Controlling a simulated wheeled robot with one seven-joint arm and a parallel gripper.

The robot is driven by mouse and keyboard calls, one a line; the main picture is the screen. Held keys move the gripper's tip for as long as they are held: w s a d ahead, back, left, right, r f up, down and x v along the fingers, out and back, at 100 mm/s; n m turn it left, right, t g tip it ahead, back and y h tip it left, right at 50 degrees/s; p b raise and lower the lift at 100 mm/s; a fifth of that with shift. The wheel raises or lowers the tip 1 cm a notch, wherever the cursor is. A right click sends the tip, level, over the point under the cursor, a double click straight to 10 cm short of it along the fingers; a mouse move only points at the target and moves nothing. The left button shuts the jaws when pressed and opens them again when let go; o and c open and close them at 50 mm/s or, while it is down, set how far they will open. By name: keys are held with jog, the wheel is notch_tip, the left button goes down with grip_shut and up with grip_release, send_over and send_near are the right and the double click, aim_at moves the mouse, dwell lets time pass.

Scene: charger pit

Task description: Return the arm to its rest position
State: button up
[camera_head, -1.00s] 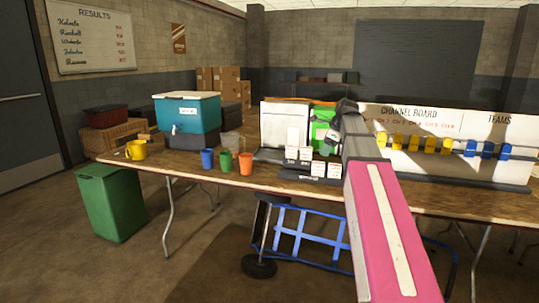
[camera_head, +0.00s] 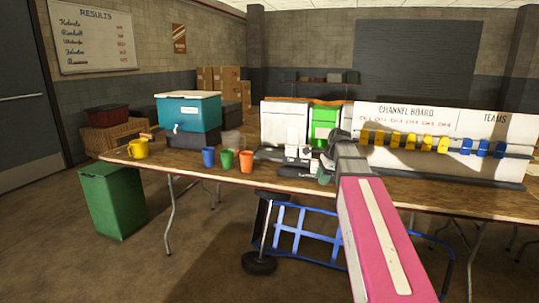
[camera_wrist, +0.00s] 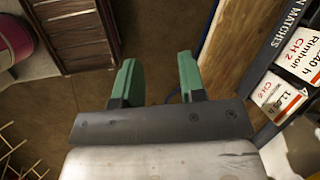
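My arm reaches up from the lower right of the head view. My gripper (camera_head: 324,174) is at its far end, small and partly hidden, in front of the card stand at the table's front edge. In the wrist view, my gripper's two green fingers (camera_wrist: 160,82) stand well apart. Nothing is between them, and floor shows beyond them.
The wooden table (camera_head: 440,196) carries the channel board (camera_head: 405,112), a teal cooler (camera_head: 187,112) and a yellow mug (camera_head: 138,149). Blue, green and orange cups (camera_head: 246,161) stand near its front. Match cards (camera_wrist: 300,62) are close at right.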

jog(key=s+f+n+h, duration=0.1)
jog(key=s+f+n, duration=0.4)
jog(key=f, duration=0.4)
jog(key=s+a+f+n+h, duration=0.1)
jog(key=s+f+n, duration=0.5)
jog(key=f, duration=0.4)
jog(key=s+a+f+n+g+h, duration=0.1)
jog(key=s+f+n, duration=0.5)
jog(key=f, duration=0.3)
jog(key=shift+s+f, duration=0.35)
jog(key=shift+s, duration=0.15)
